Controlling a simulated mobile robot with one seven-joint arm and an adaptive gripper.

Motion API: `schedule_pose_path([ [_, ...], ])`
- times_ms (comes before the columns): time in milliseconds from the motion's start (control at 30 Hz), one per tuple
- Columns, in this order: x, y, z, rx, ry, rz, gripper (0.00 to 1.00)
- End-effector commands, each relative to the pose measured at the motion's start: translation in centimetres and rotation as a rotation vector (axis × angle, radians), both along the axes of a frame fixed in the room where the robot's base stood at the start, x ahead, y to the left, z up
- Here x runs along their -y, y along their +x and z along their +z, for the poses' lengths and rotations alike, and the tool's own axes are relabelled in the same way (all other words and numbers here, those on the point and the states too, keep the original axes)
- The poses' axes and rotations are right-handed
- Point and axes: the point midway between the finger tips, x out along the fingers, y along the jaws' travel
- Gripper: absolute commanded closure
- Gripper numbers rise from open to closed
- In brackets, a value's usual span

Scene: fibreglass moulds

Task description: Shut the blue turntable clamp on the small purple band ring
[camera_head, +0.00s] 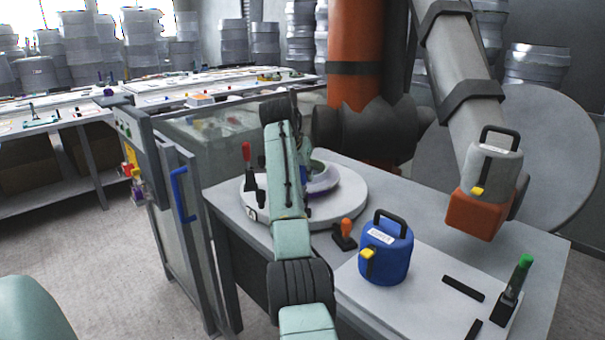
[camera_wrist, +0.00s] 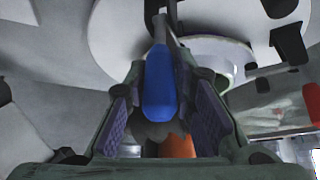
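The blue clamp handle (camera_wrist: 159,84) lies between the two fingers of my gripper (camera_wrist: 163,95) in the wrist view. Gaps show between the handle and the purple pads, so my gripper looks open around it. A grey metal bar runs from the handle towards the turntable (camera_wrist: 115,35). I cannot tell whether the clamp is shut. The pale purple band ring (camera_head: 323,177) sits on the white turntable (camera_head: 350,203) in the head view; a pale round rim beside the handle in the wrist view (camera_wrist: 232,48) looks like it.
A red-handled clamp (camera_head: 247,160) stands at the turntable's left, and an orange-handled one (camera_head: 346,230) in front. A blue canister (camera_head: 388,258) and a green-handled clamp (camera_head: 517,285) stand on the right. An orange robot column (camera_head: 355,45) rises behind the table.

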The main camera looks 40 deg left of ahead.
Motion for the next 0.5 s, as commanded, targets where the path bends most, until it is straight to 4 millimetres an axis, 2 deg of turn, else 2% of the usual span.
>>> schedule_pose_path([
  [267, -0.01, -0.01, -0.01, 0.000, 0.000, 0.000, 0.58],
  [500, 0.00, 0.00, 0.04, 0.001, 0.001, -0.001, 0.58],
])
